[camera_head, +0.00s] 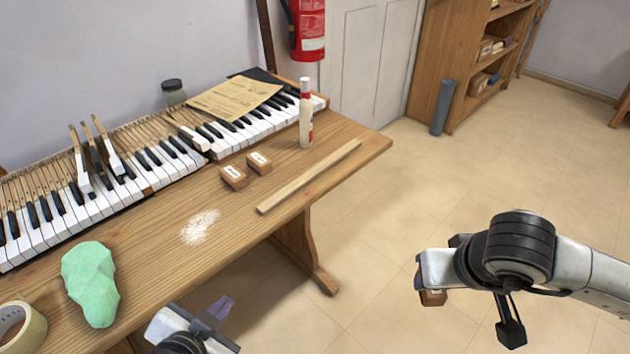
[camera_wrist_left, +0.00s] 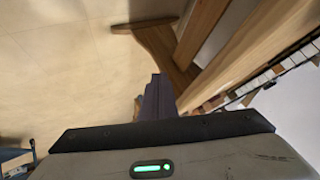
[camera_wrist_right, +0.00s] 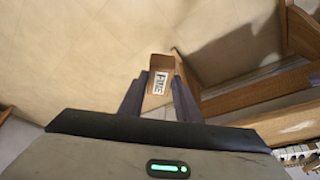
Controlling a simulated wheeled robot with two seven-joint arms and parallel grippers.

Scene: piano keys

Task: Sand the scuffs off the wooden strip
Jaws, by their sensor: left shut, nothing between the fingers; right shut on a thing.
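The wooden strip (camera_head: 310,177) lies on the bench near its front right edge, pale and narrow; scuffs are too small to make out. My right gripper (camera_wrist_right: 160,95) is shut on a brown sanding block (camera_wrist_right: 158,83) with a white label that seems to read FINE. The held block also shows in the head view (camera_head: 433,298), over the floor, well right of the bench. Two similar labelled blocks (camera_head: 233,177) (camera_head: 258,162) stand behind the strip. My left gripper (camera_head: 221,308) is shut and empty, in front of the bench edge.
Piano keys (camera_head: 150,170) run along the back of the bench (camera_head: 235,245), some raised. A bottle (camera_head: 306,115) stands behind the strip. Pale powder (camera_head: 199,227), a green lump (camera_head: 90,283) and a tape roll (camera_head: 20,326) lie to the left. Floor at right is clear.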

